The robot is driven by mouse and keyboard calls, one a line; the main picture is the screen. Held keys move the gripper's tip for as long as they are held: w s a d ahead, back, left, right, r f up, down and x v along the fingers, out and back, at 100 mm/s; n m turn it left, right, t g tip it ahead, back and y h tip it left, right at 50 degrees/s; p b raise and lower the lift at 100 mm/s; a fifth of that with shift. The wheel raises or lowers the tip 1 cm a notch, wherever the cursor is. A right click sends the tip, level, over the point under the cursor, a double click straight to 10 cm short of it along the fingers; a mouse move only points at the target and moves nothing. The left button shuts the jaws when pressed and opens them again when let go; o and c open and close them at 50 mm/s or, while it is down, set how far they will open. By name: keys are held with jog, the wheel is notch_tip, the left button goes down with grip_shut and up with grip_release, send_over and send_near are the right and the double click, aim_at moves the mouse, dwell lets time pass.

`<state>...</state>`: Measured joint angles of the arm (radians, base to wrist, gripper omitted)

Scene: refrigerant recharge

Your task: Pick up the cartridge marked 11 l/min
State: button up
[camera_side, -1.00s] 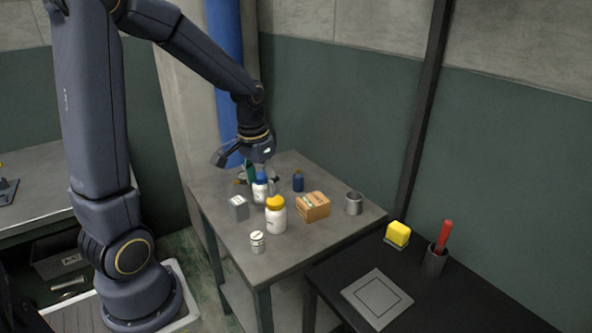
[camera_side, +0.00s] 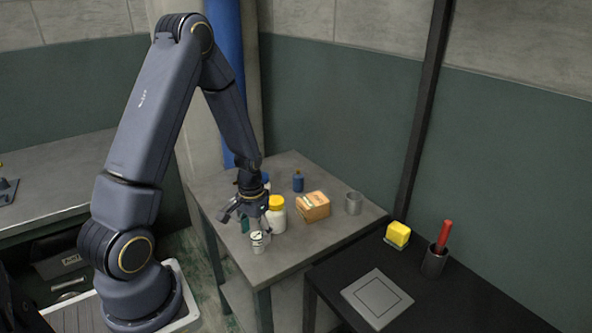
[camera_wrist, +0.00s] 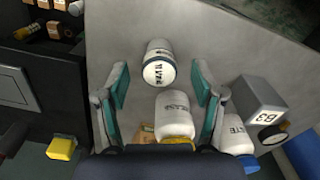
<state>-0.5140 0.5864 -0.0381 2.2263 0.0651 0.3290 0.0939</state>
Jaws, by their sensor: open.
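A small white cylinder (camera_side: 258,243) with dark bands and a printed top stands upright near the front corner of the grey table. Its top label shows in the wrist view (camera_wrist: 159,72), but I cannot read it surely; it may be the 11 l/min cartridge. My gripper (camera_side: 254,228) is open just above it, pointing down. In the wrist view, the teal-padded fingers (camera_wrist: 161,80) are spread to the left and right of the cylinder, with gaps on both sides. I cannot tell whether the fingertips are down at its height.
A yellow-capped white bottle (camera_side: 277,216) stands close behind the cylinder. A grey box marked B3 (camera_wrist: 262,97) and a blue-capped bottle (camera_wrist: 235,137) are to the right in the wrist view. A cardboard box (camera_side: 313,206), blue bottle (camera_side: 298,182) and metal cup (camera_side: 354,203) stand farther back.

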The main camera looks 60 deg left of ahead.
aim_at(257, 235)
notch_tip(257, 235, down, 4)
jog(key=shift+w+f, duration=0.15)
grip_shut()
dwell(0.6)
